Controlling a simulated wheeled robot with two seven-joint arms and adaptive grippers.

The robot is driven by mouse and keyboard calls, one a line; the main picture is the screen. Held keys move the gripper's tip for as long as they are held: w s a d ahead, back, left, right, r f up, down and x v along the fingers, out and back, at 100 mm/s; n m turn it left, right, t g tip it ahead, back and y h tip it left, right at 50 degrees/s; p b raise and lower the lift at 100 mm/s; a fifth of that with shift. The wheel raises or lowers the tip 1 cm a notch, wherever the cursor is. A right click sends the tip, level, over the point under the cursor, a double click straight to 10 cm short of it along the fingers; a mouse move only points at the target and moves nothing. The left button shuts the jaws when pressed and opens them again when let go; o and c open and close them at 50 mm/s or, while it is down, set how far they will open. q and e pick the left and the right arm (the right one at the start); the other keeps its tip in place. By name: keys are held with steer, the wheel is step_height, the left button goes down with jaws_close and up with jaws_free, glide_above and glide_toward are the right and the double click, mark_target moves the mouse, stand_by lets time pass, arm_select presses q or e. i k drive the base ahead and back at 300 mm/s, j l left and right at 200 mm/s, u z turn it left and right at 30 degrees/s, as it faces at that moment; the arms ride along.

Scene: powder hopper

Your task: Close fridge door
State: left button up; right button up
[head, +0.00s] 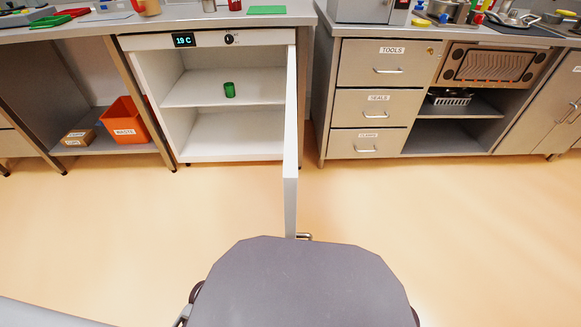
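The fridge (210,41) is built in under the counter at the upper left of centre. Its white door (291,130) stands wide open, hinged on the right and seen almost edge-on, pointing out toward me. A small metal handle (304,237) shows near the door's free end, just above my own dark body. The fridge interior is in view, with a small green cup (229,89) on its middle shelf. A display on the fridge front reads 19 C. Neither of my grippers is in view.
An orange waste bin (126,120) and small boxes (79,137) sit on a low shelf at left. A drawer cabinet (375,97) stands right of the fridge. The floor (400,215) is clear on both sides of the door.

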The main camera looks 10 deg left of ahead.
mark_target(289, 168)
steer(key=l+u, duration=0.4)
steer(key=l, duration=0.25)
steer(key=k+l+u, duration=0.1)
steer(key=l+u, duration=0.3)
steer(key=l, duration=0.25)
steer(key=j+u, duration=0.1)
steer(key=j, duration=0.45)
